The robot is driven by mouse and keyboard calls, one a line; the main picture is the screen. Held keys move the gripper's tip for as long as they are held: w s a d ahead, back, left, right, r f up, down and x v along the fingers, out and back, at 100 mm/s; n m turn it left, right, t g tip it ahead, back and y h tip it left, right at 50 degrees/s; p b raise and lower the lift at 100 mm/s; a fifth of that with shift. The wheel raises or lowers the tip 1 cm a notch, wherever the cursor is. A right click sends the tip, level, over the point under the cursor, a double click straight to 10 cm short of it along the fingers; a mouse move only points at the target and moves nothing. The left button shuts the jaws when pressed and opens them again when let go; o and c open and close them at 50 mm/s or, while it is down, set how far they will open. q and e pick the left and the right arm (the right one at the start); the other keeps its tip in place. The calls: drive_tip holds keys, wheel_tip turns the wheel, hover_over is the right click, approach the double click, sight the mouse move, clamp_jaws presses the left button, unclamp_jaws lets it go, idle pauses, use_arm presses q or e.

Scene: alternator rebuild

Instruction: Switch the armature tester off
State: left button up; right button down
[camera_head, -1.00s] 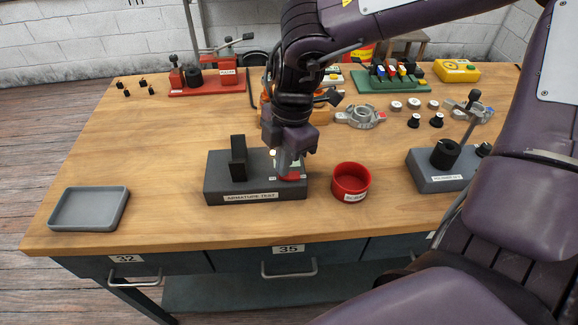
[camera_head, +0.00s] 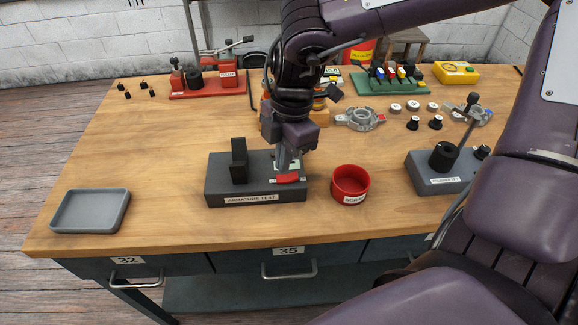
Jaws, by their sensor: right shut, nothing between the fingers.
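The armature tester (camera_head: 222,190) is a dark grey box with an "ARMATURE TEST" label on its front and a black upright post on its left part. A red switch (camera_head: 288,178) lies on its right part, near the front edge. A pale panel shows partly behind my gripper. My right gripper (camera_head: 288,165) points down just behind the red switch, shut and empty. I cannot tell whether its tips touch the switch. My left gripper is not in view.
A red round bin (camera_head: 350,184) stands close to the right of the tester. A grey fixture with an upright lever (camera_head: 440,180) is further right. A grey tray (camera_head: 90,210) lies at the front left. The wooden table (camera_head: 160,150) is clear left of the tester.

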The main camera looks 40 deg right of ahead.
sight(283, 178)
drive_tip(key=shift+r+p, duration=1.25)
drive_tip(key=shift+r, duration=1.05)
